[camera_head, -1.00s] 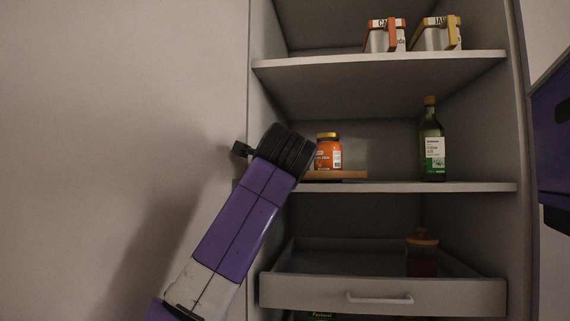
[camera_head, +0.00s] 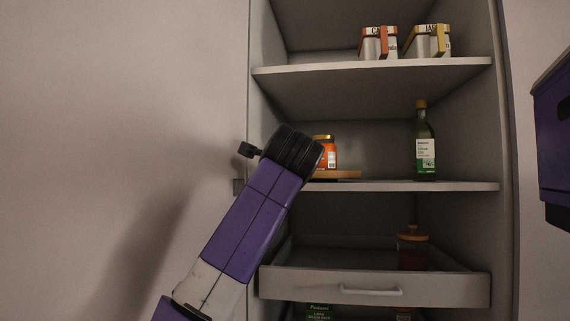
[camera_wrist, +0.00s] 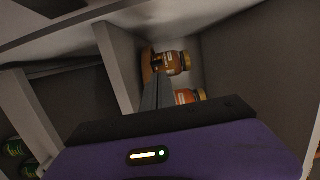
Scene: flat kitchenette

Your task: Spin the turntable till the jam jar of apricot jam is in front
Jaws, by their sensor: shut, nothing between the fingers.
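The wooden turntable (camera_head: 345,174) lies on the middle shelf, its left part hidden behind my arm. An orange jar (camera_head: 328,150) with a gold lid stands on it, partly covered by my wrist; I cannot read its label. The wrist view shows two amber-orange jars, one farther (camera_wrist: 172,62) and one nearer (camera_wrist: 187,96) that is partly hidden by my gripper. A brown edge of the turntable (camera_wrist: 147,65) shows beside the farther jar. My gripper (camera_wrist: 160,80) is shut and empty, its fingertips close to the jars; I cannot tell whether they touch anything. The head view hides the fingers behind the wrist.
A dark green bottle (camera_head: 425,150) stands at the right of the same shelf (camera_head: 420,187). Above are containers with orange (camera_head: 378,43) and yellow (camera_head: 428,41) parts. Below, an open drawer (camera_head: 375,287) holds a lidded jar (camera_head: 412,252). The cupboard's left wall is close to my wrist.

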